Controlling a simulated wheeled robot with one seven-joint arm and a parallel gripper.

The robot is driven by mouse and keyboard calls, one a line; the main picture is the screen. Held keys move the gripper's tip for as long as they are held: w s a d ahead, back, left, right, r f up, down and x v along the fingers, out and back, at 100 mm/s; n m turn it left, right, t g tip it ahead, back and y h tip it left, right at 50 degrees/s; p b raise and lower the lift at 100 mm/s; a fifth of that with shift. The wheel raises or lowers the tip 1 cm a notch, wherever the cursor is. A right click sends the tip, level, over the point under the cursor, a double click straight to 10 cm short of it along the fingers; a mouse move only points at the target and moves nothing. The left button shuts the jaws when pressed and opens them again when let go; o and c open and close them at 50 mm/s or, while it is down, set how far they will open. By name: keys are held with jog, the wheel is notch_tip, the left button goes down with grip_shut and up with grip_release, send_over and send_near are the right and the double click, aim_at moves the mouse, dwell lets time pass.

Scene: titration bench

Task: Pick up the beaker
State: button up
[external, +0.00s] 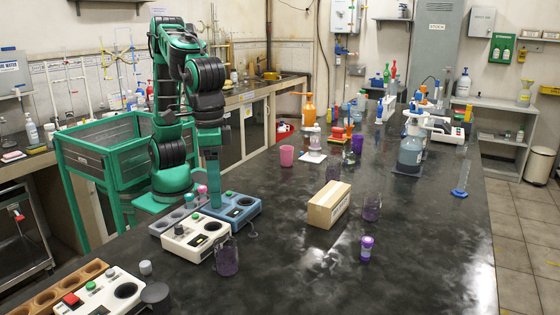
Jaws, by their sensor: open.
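A clear glass beaker (227,258) with purple contents stands on the dark bench, just right of the white device at front left. Another clear glass vessel (372,206) with purple at its bottom stands further right, beside a cardboard box. I cannot tell which of the two is the task's beaker. My gripper (213,203) points down at the end of my green and black arm, above and behind the front beaker and apart from it. It is open, and nothing shows in it. Its fingers are small and hard to make out against the devices.
White (194,238) and blue (236,208) devices with knobs crowd the area under my gripper. A cardboard box (328,205), a purple-capped vial (366,248) and a pink cup (286,155) stand on the bench. The front right of the bench is clear.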

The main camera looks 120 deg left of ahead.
jog(key=w+d+f+n, duration=0.2)
jog(key=w+d+n, duration=0.15)
jog(key=w, duration=0.25)
send_over(226, 244)
jog(key=w+d, duration=0.2)
notch_tip(226, 244, down, 4)
jog(key=f, duration=0.1)
jog(key=shift+s+f, duration=0.15)
jog(key=shift+f, duration=2.5)
jog(key=c, duration=1.1)
